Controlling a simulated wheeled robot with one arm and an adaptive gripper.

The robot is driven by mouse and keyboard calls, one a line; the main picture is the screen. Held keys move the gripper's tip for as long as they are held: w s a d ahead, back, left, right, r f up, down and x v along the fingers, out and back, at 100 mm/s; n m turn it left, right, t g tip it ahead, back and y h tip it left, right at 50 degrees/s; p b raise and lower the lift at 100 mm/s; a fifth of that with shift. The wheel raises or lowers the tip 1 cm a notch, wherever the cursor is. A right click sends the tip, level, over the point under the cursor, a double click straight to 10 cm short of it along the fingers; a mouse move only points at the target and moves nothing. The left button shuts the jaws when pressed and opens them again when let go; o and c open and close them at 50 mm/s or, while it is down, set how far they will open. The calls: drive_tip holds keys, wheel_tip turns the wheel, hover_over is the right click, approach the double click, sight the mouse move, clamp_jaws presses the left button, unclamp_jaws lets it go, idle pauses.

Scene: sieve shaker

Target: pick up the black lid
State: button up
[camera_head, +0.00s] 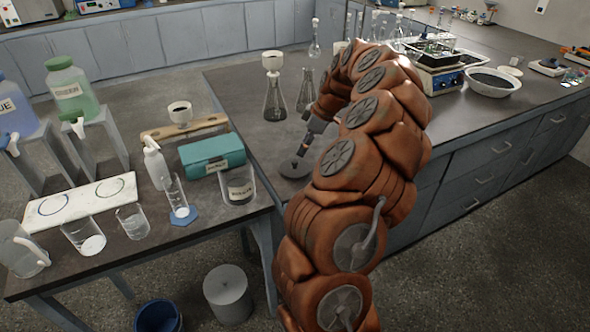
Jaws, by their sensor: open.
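A dark, flat round disc that looks like the black lid (292,170) lies on the dark bench top, just left of my orange arm in the head view. My gripper (304,150) points down right above the disc. It is open, but the fingers are small and dark here. I cannot tell whether the fingertips touch the lid. The arm hides the bench to the right of the lid. The sieve shaker (441,82), with its blue front panel, stands farther back on the right.
Conical flasks (275,103) stand behind the gripper. A teal box (212,155) and a labelled beaker (238,187) stand on the left table, with other glassware. A white bowl (489,84) sits right of the shaker.

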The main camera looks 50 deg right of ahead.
sight(296, 162)
drive_tip(key=shift+s+a+p+x, duration=0.15)
drive_tip(key=shift+p+x, duration=0.35)
drive_tip(key=shift+x, duration=1.2)
drive_tip(key=shift+s+a+p+x, duration=0.15)
drive_tip(key=shift+p+x, duration=0.35)
drive_tip(key=shift+x, duration=1.25)
drive_tip(key=shift+w, duration=0.1)
clamp_jaws()
